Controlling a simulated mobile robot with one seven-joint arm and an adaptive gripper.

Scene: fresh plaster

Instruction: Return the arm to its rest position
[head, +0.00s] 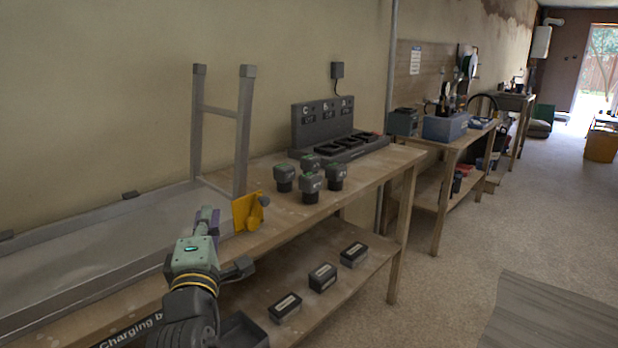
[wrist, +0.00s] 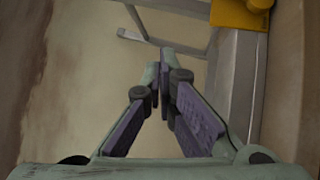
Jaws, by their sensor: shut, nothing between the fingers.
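My arm reaches up from the bottom of the head view, and my gripper (head: 207,218) is above the left part of the wooden bench (head: 285,215), in front of the grey metal tray. In the wrist view my gripper (wrist: 163,75) shows its two purple-padded fingers closed together at the tips, with nothing between them. A yellow part (head: 248,212) on the metal frame is just right of my gripper in the head view. The yellow part also shows at the top right of the wrist view (wrist: 240,14).
A grey frame (head: 243,130) stands upright behind the gripper, by the long metal tray (head: 95,235). Several dark batteries (head: 310,185) stand on the bench before a charger (head: 322,125). Black boxes (head: 322,277) sit on the lower shelf.

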